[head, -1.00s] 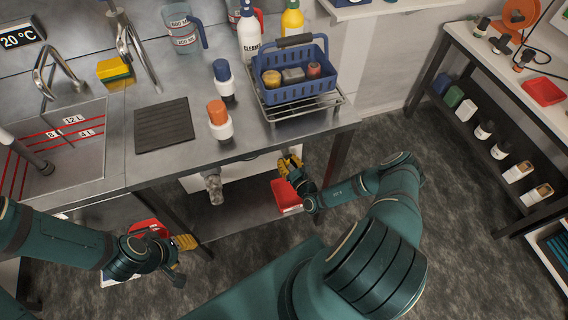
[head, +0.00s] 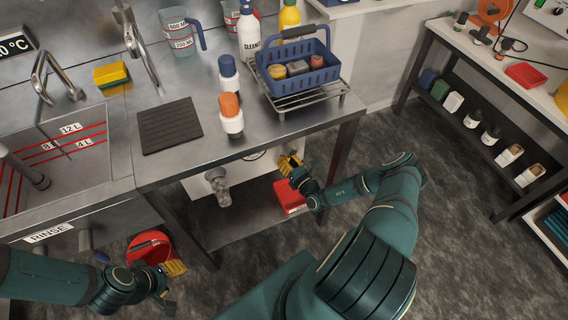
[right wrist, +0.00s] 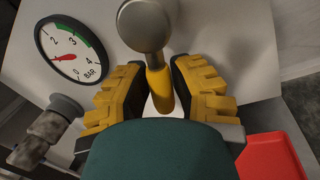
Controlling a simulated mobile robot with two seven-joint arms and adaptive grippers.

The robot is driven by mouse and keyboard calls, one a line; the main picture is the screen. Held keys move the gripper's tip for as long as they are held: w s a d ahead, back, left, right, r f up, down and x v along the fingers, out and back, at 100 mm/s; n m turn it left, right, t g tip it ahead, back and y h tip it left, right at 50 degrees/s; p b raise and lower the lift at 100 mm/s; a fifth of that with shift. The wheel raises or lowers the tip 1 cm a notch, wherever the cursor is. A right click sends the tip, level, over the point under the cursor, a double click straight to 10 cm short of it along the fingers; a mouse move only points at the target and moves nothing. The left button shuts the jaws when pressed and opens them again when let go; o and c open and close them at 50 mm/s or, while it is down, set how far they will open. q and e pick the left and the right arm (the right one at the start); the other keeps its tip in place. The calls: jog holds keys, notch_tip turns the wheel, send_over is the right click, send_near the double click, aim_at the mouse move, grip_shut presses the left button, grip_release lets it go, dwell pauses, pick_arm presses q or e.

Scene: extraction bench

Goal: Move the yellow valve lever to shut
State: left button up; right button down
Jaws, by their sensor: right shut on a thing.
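The yellow valve lever (right wrist: 158,88) shows in the right wrist view, running down from a round metal valve end (right wrist: 146,24). My right gripper (right wrist: 161,90) has its two yellow-padded fingers on either side of the lever and is shut on it. In the head view, my right gripper (head: 290,163) is at the white panel under the bench's front edge and hides the lever. My left gripper (head: 168,286) is low at the left, away from the valve, with its fingers apart and empty.
A pressure gauge (right wrist: 62,50) beside the valve has its red needle near 1 bar. A red bucket (head: 150,246) stands near my left gripper.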

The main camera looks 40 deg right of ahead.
jog(key=m, duration=0.2)
jog(key=a+m, duration=0.1)
jog(key=shift+w+a+r+h, duration=0.1)
jog(key=shift+w+r+h, duration=0.05)
jog(key=shift+r+h, duration=0.15)
jog(key=shift+w+a+r+m+t+h, duration=0.1)
jog(key=shift+a+r+m+h, duration=0.35)
jog(key=shift+m, duration=1.6)
jog(key=shift+w+a+r+m+t+h, duration=0.15)
jog(key=shift+r+m+h, duration=0.55)
jog(key=shift+m, duration=1.3)
jog(key=shift+a+r+m+t+h, duration=0.1)
jog(key=shift+a+r+m+h, duration=0.5)
jog(key=shift+m, duration=1.45)
jog(key=shift+d+r+y, duration=0.25)
jog(key=shift+d, duration=0.1)
jog(key=c, duration=0.7)
grip_release()
jog(key=shift+c, duration=0.2)
jog(key=shift+s, duration=0.1)
jog(key=v, duration=1.2)
